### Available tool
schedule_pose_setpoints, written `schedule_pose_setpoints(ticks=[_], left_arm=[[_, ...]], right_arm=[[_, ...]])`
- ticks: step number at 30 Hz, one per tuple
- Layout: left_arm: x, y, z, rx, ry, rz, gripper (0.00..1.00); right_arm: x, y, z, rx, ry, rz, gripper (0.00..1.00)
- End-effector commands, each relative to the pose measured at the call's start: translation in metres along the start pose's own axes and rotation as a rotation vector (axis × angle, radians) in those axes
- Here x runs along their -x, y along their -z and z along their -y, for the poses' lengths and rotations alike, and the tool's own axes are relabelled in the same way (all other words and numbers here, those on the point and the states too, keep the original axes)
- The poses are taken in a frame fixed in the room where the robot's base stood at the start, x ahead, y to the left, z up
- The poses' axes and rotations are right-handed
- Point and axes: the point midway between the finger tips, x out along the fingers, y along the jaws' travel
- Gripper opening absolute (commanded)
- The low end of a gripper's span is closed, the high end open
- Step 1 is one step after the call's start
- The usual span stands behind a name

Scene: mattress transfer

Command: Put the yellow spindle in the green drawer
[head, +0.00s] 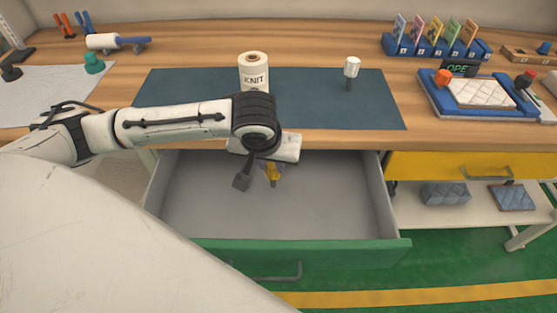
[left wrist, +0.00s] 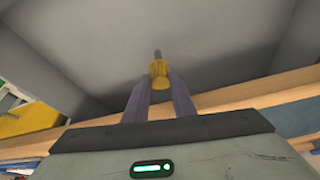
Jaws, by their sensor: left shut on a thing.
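The yellow spindle (head: 272,172) is between the fingers of my left gripper (head: 270,165), over the inside of the open green drawer (head: 330,253). In the left wrist view the yellow spindle (left wrist: 158,72) shows at the fingertips of my left gripper (left wrist: 160,85), with its grey tip pointing away towards the drawer's grey interior. My left gripper is shut on it. I cannot tell how far the spindle is above the drawer floor. My right gripper is not in view.
The drawer stands pulled out below the wooden bench (head: 340,138). A white KNIT spool (head: 254,78) and a white-headed tool (head: 351,68) stand on the dark mat (head: 310,108). A shut yellow drawer (head: 430,166) is at the right. The drawer's inside looks otherwise empty.

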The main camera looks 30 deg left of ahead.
Motion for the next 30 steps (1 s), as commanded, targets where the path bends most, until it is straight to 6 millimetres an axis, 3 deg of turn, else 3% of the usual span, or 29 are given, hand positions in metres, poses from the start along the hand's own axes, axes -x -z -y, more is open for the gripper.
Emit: schedule_pose_setpoints(ticks=[4, 8, 19, 20, 22, 23, 30], left_arm=[[-0.008, 0.022, -0.015, 0.001, -0.001, -0.003, 0.00], [-0.021, 0.013, -0.012, -0.002, 0.002, 0.000, 0.00], [-0.024, 0.012, -0.012, -0.001, 0.000, -0.001, 0.00], [-0.024, 0.012, -0.012, -0.001, 0.000, -0.001, 0.27], [-0.024, 0.012, -0.012, -0.001, 0.000, -0.001, 0.38], [-0.024, 0.012, -0.012, -0.001, 0.000, -0.001, 0.42], [-0.024, 0.012, -0.012, -0.001, 0.000, -0.001, 0.42]], right_arm=[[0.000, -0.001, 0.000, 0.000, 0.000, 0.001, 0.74], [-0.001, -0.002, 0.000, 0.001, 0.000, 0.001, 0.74], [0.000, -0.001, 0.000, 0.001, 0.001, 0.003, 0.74], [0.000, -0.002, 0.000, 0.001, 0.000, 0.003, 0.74], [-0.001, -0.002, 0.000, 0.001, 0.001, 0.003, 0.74], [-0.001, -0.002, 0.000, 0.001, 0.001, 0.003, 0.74], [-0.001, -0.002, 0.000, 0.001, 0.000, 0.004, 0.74]])
